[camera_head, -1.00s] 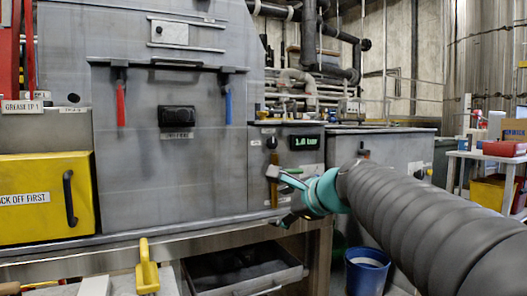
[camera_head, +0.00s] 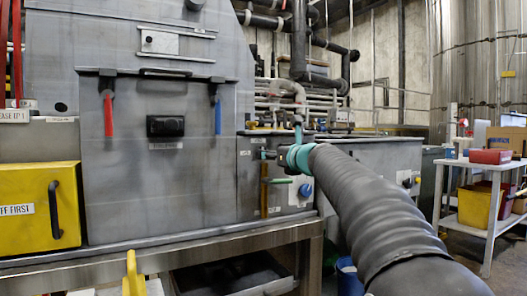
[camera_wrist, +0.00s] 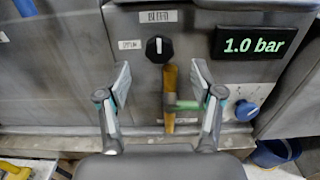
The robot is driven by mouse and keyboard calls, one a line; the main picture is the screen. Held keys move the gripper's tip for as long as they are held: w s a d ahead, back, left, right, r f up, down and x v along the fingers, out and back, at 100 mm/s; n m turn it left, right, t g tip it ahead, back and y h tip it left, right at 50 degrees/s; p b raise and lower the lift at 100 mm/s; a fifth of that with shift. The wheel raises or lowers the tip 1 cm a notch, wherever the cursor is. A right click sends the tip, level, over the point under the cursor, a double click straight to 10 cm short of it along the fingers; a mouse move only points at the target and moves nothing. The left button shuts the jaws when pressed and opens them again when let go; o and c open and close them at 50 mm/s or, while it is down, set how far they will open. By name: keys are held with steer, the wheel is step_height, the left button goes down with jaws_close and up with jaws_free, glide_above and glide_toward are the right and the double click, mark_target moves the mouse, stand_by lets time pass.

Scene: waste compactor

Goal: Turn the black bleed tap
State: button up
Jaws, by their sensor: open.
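A round black knob (camera_wrist: 159,48) with a white pointer mark sits on the grey panel, under a small label too blurred to read. It is the only black tap-like thing on this panel in the wrist view. Its white mark points upright. My gripper (camera_wrist: 161,76) is open and empty, with one finger on each side of the knob's line and the tips lower in the picture than the knob. No contact with the knob shows. In the head view my gripper (camera_head: 270,155) is at the panel's upper part and hides the knob.
Below the knob is an upright amber tube (camera_wrist: 169,85) with a green lever (camera_wrist: 187,106) between my fingers. To the right are a lit display (camera_wrist: 254,43) reading 1.0 bar and a blue knob (camera_wrist: 246,110). A blue bucket (camera_wrist: 272,153) stands on the floor.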

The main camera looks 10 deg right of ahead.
steer(key=p+x, duration=0.1)
steer(key=x, duration=0.5)
steer(key=shift+w, duration=0.1)
steer(key=c, duration=1.1)
